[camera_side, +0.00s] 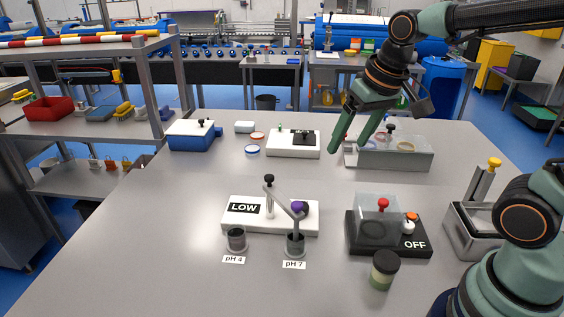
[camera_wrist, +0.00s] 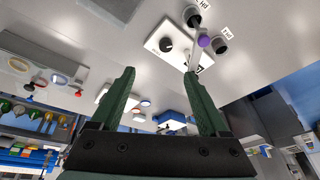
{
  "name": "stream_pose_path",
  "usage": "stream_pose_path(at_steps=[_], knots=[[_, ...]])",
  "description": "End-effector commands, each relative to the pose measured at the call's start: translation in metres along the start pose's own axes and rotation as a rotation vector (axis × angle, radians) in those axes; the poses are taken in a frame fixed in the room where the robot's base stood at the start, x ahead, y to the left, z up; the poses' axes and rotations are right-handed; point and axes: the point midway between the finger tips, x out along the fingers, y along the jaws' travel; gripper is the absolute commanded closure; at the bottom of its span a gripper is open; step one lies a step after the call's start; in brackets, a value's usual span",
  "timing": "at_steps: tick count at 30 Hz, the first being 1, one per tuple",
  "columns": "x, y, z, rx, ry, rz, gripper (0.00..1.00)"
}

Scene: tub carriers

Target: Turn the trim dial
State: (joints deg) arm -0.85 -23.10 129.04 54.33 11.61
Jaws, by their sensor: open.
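A white unit labelled LOW (camera_side: 242,222) stands in the middle of the table. It has a post with a black knob (camera_side: 269,179), a slanted arm and a purple knob (camera_side: 298,207). The wrist view shows the purple knob (camera_wrist: 204,40) and a black round part (camera_wrist: 166,45) on the white unit. My gripper (camera_side: 349,150) is open and empty, pointing down above the table, behind and to the right of the unit. Its fingers show in the wrist view (camera_wrist: 160,74).
Cups marked pH 4 (camera_side: 236,240) and pH 7 (camera_side: 296,244) stand in front of the unit. An OFF box (camera_side: 412,243) with a clear cover and a jar (camera_side: 382,270) are at right. The table's front left is clear.

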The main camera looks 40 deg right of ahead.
Motion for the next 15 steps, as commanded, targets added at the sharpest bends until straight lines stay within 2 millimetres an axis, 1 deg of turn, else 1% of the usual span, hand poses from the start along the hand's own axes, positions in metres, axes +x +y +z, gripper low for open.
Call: stream_pose_path(at_steps=[1,3,5,9,15], knots=[[0.008,-0.003,-0.008,0.035,-0.036,0.007,0.22],[0.018,-0.006,-0.019,0.087,-0.074,0.017,0.22],[0.029,-0.009,-0.027,0.131,-0.108,0.027,0.22],[0.057,-0.017,-0.044,0.234,-0.182,0.057,0.22],[0.101,-0.025,-0.059,0.360,-0.270,0.107,0.22]])
